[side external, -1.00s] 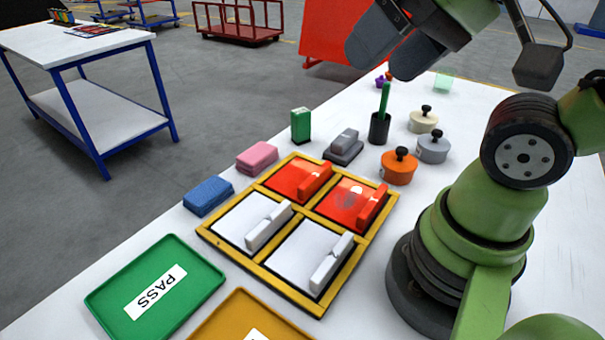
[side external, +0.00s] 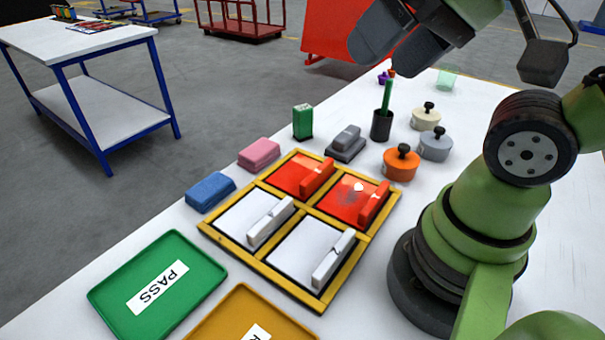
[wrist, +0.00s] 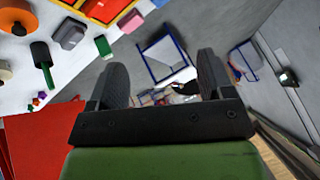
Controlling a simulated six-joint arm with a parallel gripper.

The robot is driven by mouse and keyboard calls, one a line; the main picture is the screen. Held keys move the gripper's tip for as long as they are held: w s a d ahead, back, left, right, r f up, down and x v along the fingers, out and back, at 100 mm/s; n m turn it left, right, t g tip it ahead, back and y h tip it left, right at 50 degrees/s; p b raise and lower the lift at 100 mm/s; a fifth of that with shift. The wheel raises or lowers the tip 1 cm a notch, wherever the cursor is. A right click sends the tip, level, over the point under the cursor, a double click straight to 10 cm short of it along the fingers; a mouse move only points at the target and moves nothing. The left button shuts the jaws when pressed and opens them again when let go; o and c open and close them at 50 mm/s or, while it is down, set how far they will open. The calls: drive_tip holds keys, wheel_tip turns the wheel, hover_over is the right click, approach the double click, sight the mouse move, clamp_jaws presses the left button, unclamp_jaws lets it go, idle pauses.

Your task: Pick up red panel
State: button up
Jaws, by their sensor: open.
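Two red panels lie in the far row of a yellow-framed tray (side external: 213,236). The left red panel (side external: 290,174) and the right red panel (side external: 338,204) each carry a red bar handle. The right one shows a dark smudge and a bright glint. Two white panels (side external: 240,216) with white handles fill the near row. My gripper (side external: 400,48) is open and empty, high above the table's far end, well away from the panels. In the wrist view its two dark fingers (wrist: 163,76) are spread apart, with nothing between them.
Blue (side external: 210,192), pink (side external: 259,154) and green (side external: 302,122) blocks stand left of and behind the tray. A grey block (side external: 345,145), a dark cup (side external: 381,127) with a green stick and several knobbed round weights (side external: 400,163) stand behind. A green PASS tray (side external: 205,259) lies nearer.

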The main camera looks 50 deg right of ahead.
drive_tip(key=c, duration=0.5)
